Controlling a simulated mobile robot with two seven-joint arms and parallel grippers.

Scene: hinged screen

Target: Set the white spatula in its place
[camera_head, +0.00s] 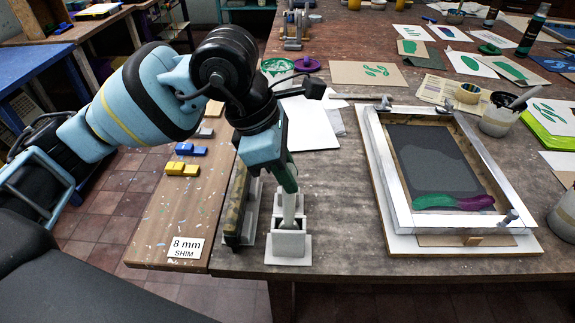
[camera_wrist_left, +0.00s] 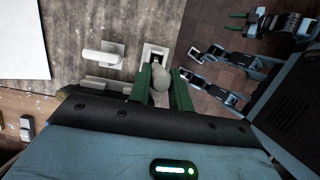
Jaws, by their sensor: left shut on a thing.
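My left gripper (camera_head: 288,188) is shut on the white spatula (camera_head: 289,210) near the front edge of the table. The spatula is roughly upright, its lower end at a white holder (camera_head: 288,249); I cannot tell how deep it is in the slot. In the left wrist view, the spatula's rounded end (camera_wrist_left: 161,78) is between the green fingers of my left gripper (camera_wrist_left: 160,88), with the holder's dark slot (camera_wrist_left: 155,54) just beyond. My right gripper (camera_wrist_left: 237,21) shows in that view, off the table, fingers apart and empty.
A dark squeegee-like bar (camera_head: 237,200) stands to the left. A hinged screen frame (camera_head: 372,170) lies to the right. A board labelled 8 mm shim (camera_head: 158,225) bears blue and yellow blocks (camera_head: 182,169).

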